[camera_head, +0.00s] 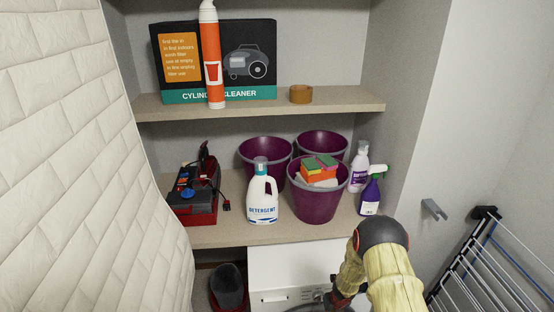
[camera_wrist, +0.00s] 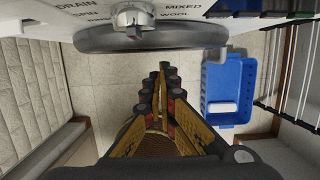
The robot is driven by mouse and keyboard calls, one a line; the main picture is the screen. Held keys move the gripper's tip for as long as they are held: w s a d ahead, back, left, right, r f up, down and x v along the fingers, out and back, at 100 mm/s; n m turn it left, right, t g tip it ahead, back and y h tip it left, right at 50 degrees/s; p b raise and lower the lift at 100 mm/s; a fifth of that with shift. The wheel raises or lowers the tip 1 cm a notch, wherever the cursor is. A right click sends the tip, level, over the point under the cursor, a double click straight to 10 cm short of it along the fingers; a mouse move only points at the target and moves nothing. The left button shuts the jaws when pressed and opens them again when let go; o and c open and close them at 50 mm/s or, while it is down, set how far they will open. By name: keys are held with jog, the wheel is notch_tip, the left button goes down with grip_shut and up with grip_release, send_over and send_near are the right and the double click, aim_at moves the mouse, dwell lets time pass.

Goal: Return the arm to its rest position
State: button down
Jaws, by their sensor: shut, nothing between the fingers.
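My arm reaches in at the lower right of the head view, bent at a dark round joint, in front of the white washing machine (camera_head: 280,265). My gripper (camera_wrist: 163,72) shows in the wrist view with its two yellow-brown fingers together at the tips. Nothing is between them. It is over the pale tiled floor (camera_wrist: 100,72), close to the washing machine's grey door ring (camera_wrist: 110,40). In the head view the fingertips cannot be made out clearly.
The counter (camera_head: 240,232) bears purple buckets (camera_head: 315,205), a detergent bottle (camera_head: 262,195) and a red toolbox (camera_head: 190,200). A drying rack (camera_head: 480,260) stands right. A quilted pale surface (camera_head: 70,150) bounds the left. A blue basket (camera_wrist: 228,90) sits right of my gripper.

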jog(key=s+d+m+g+h, duration=0.1)
jog(key=s+d+m+h, duration=0.2)
jog(key=s+d+m, duration=0.5)
jog(key=s+r+m+g+h+b, duration=0.15)
jog(key=s+r+m, duration=0.25)
jog(key=r+m, duration=1.15)
jog(key=s+a+r+m+t+y+b, duration=0.1)
jog(key=s+a+r+m+b, duration=0.3)
jog(key=r, duration=0.5)
jog(key=s+a+r+m+t+y+b, duration=0.2)
jog(key=s+a+r+m+b, duration=0.2)
jog(key=s+a+r, duration=0.3)
jog(key=s+a+r+m+t+y+b, duration=0.1)
jog(key=s+a+r+m+b, duration=0.3)
jog(key=s+r, duration=0.5)
notch_tip(320, 180, up, 3)
jog(key=shift+a+f+m+t, duration=0.15)
jog(key=shift+a+m+t, duration=0.2)
jog(key=shift+a+t, duration=0.4)
